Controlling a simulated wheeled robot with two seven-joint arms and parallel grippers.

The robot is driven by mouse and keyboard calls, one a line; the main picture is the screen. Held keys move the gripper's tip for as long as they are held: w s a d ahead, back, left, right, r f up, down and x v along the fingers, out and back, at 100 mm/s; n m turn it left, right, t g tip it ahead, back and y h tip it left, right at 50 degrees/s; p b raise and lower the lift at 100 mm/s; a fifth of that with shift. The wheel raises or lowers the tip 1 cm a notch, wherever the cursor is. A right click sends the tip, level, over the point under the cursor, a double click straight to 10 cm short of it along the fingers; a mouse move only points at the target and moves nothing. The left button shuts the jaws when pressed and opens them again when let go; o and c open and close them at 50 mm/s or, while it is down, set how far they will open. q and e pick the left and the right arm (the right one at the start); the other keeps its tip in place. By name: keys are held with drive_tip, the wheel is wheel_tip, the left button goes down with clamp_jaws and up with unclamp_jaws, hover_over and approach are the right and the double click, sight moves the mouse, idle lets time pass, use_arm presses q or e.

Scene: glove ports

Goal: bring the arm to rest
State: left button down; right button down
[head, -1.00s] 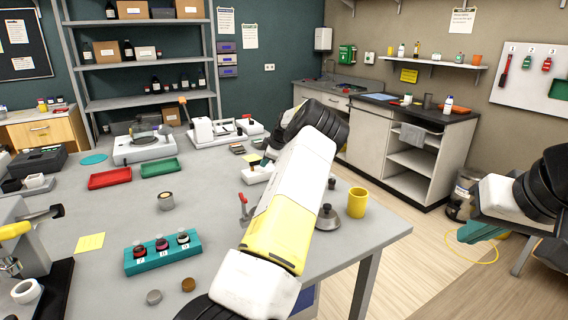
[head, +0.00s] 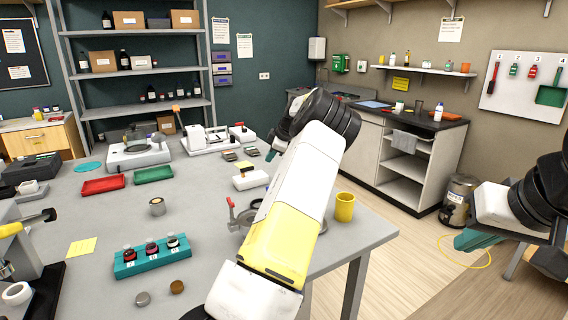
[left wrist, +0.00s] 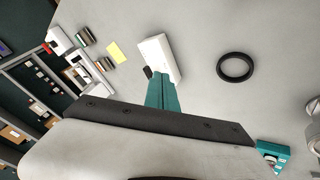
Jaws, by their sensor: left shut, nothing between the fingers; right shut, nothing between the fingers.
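My left arm reaches up from the bottom over the bench (head: 210,240) in the head view. Its teal left gripper (head: 271,154) is partly hidden behind my wrist. In the left wrist view the left gripper (left wrist: 161,84) is shut and empty, its fingertips overlapping the near end of a white block (left wrist: 157,55) in the picture. I cannot tell if they touch. The white block (head: 250,180) also shows in the head view. My right gripper (head: 476,240), teal, is shut and empty at the right, beyond the bench and above the floor.
A yellow cup (head: 345,207) stands near the bench's right edge beside my left arm. A black ring (left wrist: 235,67) lies on the bench. A teal rack (head: 152,257) holds several dark vials. Red (head: 102,185) and green (head: 153,174) trays lie farther back.

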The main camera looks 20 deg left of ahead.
use_arm(q)
drive_tip(key=shift+d+r, duration=0.2)
drive_tip(key=shift+r, duration=0.05)
idle(0.3)
drive_tip(key=s+d+r+m+t+h, duration=0.1)
drive_tip(key=s+d+r+m+h, duration=0.25)
drive_tip(key=s, duration=0.55)
drive_tip(key=s+d+r+m+h, duration=0.2)
drive_tip(key=s+d+r+m, duration=0.25)
drive_tip(key=s, duration=0.35)
drive_tip(key=s+d+r+m+t+h, duration=0.1)
drive_tip(key=s+d+r+m+h, duration=0.15)
drive_tip(key=s+d, duration=0.45)
drive_tip(key=s+d+m, duration=0.4)
drive_tip(key=s+m, duration=0.1)
drive_tip(key=s, duration=0.6)
drive_tip(key=s+d+m, duration=0.5)
drive_tip(key=s+m, duration=0.1)
drive_tip(key=s, duration=0.5)
drive_tip(key=shift+s+t, duration=0.2)
drive_tip(key=shift+t, duration=0.2)
drive_tip(key=shift+f, duration=0.1)
